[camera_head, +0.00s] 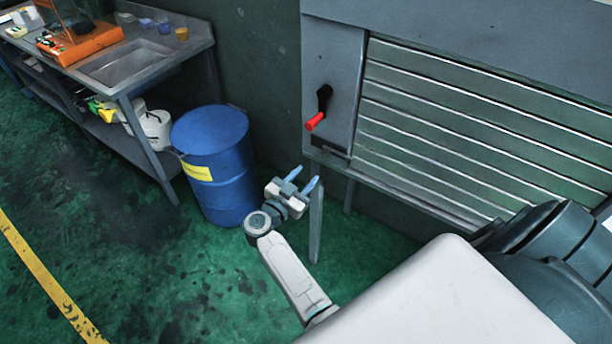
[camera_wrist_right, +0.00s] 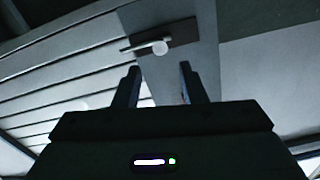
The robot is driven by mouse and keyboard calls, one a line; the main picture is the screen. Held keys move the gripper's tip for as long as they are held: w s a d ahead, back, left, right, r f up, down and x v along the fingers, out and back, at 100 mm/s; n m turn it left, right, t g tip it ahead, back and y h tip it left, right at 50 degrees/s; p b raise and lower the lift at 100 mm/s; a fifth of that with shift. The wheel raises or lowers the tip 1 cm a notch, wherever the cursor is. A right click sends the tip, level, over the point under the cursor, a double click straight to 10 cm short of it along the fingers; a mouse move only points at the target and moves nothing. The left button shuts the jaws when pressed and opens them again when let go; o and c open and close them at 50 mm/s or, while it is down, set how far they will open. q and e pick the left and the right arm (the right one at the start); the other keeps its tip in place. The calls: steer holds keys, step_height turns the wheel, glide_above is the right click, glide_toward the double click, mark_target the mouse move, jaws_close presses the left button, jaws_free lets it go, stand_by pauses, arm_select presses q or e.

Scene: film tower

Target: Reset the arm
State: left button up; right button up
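My right gripper (camera_head: 303,178) is in the middle of the head view, in front of and below the left end of the slatted grey cabinet (camera_head: 335,60). Its two blue-tipped fingers stand apart with nothing between them. The right wrist view also shows the open fingers (camera_wrist_right: 160,69), pointing toward the cabinet's underside area. A black handle with a red grip (camera_head: 315,121) sits on the cabinet's side panel, above and apart from the gripper. My left gripper is not in view.
A blue drum (camera_head: 215,165) with a yellow label stands just left of the right gripper. A metal workbench (camera_head: 130,70) with a sink and an orange machine (camera_head: 80,42) is at the upper left. Green floor (camera_head: 150,270) is free at the lower left.

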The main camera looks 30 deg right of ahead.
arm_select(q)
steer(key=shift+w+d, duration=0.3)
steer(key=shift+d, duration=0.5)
